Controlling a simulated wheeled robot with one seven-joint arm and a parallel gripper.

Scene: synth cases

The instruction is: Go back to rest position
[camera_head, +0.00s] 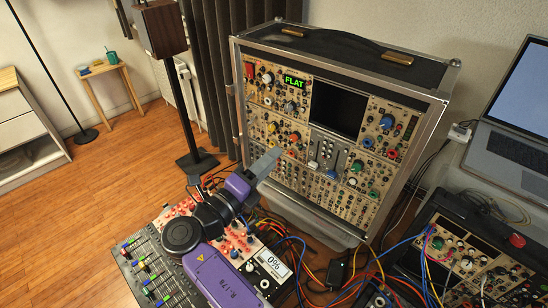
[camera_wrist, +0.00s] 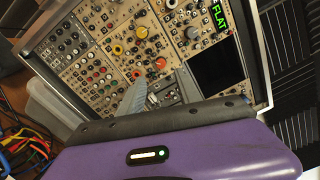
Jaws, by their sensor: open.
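My gripper (camera_head: 265,162) is at the end of my purple arm, in front of the lower left part of an upright modular synth case (camera_head: 335,66). In the wrist view its grey fingers (camera_wrist: 160,92) stand apart over the panel of knobs, with nothing seen between them. The gap between the fingertips and the panel is hard to judge. The panel has a dark screen (camera_head: 338,108) and a green "FLAT" display (camera_head: 294,81), which also shows in the wrist view (camera_wrist: 219,16).
Loose cables (camera_head: 315,278) spread right. A second synth case (camera_head: 470,262) and a laptop (camera_head: 512,120) stand at right. A speaker stand (camera_head: 180,95) is behind; wooden floor (camera_head: 100,190) lies open at left.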

